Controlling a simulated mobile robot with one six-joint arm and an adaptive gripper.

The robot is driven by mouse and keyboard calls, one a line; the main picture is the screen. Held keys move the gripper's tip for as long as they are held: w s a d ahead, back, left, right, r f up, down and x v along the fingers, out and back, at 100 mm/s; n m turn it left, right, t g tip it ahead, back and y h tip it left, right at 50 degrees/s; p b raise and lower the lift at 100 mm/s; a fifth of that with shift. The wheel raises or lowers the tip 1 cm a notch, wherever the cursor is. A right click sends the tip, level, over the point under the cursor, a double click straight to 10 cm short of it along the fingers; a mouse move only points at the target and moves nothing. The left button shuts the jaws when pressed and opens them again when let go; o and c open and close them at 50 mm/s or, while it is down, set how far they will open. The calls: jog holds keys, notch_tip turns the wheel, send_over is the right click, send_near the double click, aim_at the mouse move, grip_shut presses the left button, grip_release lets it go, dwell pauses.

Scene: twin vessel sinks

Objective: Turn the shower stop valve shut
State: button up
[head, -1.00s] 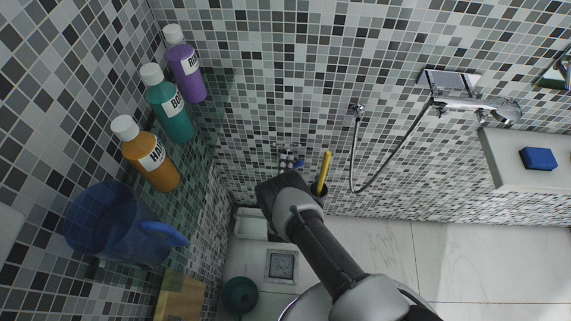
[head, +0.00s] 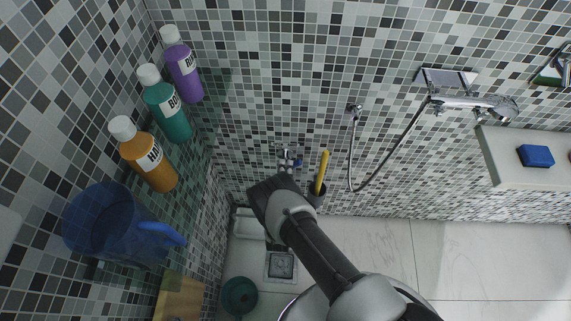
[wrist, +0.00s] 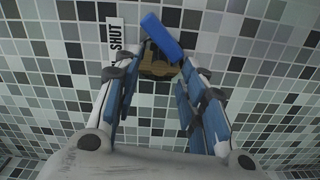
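The shower stop valve (head: 286,154) is on the tiled wall, low and near the middle in the head view. Its blue lever (wrist: 162,38) lies slanted in the wrist view, from upper left to lower right, over the brass-coloured valve body (wrist: 158,66). A white label reading SHUT (wrist: 116,42) is on the wall left of the lever. My gripper (wrist: 157,78) is open, its blue-padded fingers apart on either side of the valve body. I cannot tell whether either finger touches the lever. In the head view my dark wrist is just below the valve, and the fingers are not clear.
A dark holder with a yellow handle (head: 322,172) stands just right of the valve. A shower hose (head: 351,165) hangs further right. Bottles (head: 165,112) and a blue jug (head: 105,225) are along the left wall. A drain (head: 281,266) is in the floor below.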

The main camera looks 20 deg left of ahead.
jog(key=v, duration=0.9)
jog(key=shift+d+r, duration=0.1)
